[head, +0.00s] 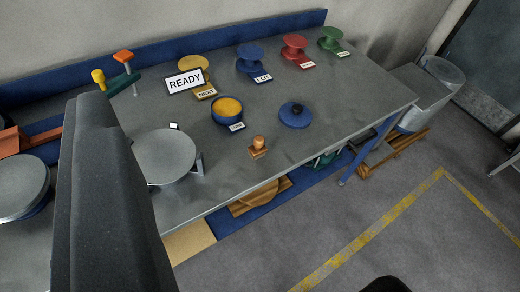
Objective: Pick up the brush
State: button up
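I cannot pick out a brush with certainty. A small wooden piece with a round knob on a square base (258,146) stands near the front edge of the grey-topped bench (330,110); it may be the brush or a stamp. A large dark grey part of mine (100,200) rises at the left and hides part of the bench. A black rounded part (388,285) shows at the bottom edge. Whether these are my gripper's fingers is unclear, and I see nothing held between them.
A blue pot with yellow contents (228,110) and a blue lid (295,115) stand mid-bench. A grey round turntable (165,157) is left of them. Yellow, blue (250,55), red (294,45) and green stands line the back, near a READY sign (184,82).

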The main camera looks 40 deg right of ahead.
aim_at(256, 151)
jog(key=z, duration=0.1)
jog(key=i, duration=1)
jog(key=u, duration=0.1)
